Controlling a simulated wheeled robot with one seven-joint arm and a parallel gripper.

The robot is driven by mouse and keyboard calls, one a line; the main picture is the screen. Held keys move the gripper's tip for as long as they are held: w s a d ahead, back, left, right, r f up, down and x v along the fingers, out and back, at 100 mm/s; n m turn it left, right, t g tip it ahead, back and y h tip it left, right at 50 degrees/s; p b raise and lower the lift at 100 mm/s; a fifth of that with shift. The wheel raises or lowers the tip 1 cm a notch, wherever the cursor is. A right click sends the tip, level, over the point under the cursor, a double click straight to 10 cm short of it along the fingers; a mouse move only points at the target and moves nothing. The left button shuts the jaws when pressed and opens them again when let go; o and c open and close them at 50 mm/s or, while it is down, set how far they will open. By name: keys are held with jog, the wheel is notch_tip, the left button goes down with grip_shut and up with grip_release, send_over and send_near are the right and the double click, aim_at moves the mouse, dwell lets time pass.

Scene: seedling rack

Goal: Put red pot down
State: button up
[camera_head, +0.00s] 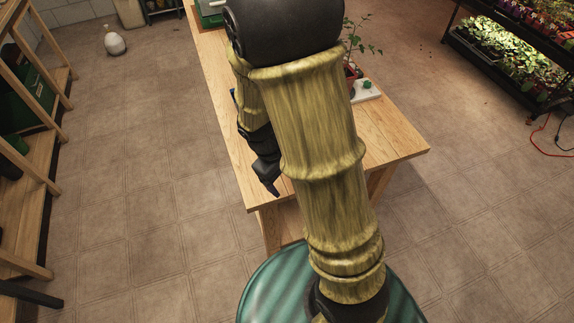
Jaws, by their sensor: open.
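A red pot (350,77) with a leafy green plant stands at the right side of the wooden table (393,140). It is partly hidden behind my arm. It looks to be on or beside a pale tray (369,94); I cannot tell which. My gripper (272,187) is at the left of my arm, over the table's near left edge, pointing down. It is open, with no pot seen in it, and is well apart from the red pot.
A small green plant (367,84) is on the pale tray. A green crate (211,12) is at the table's far end. Wooden shelves (50,190) stand at left, a lit plant rack (515,50) at right. The table's near right corner is clear.

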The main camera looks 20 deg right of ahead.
notch_tip(320, 180, up, 7)
jog(key=s+m+t+y, duration=0.2)
jog(key=m+t+y, duration=0.1)
jog(key=m, duration=0.2)
jog(key=shift+s+a+r+m, duration=0.15)
jog(key=shift+s+a+m, duration=0.25)
jog(key=shift+a, duration=0.05)
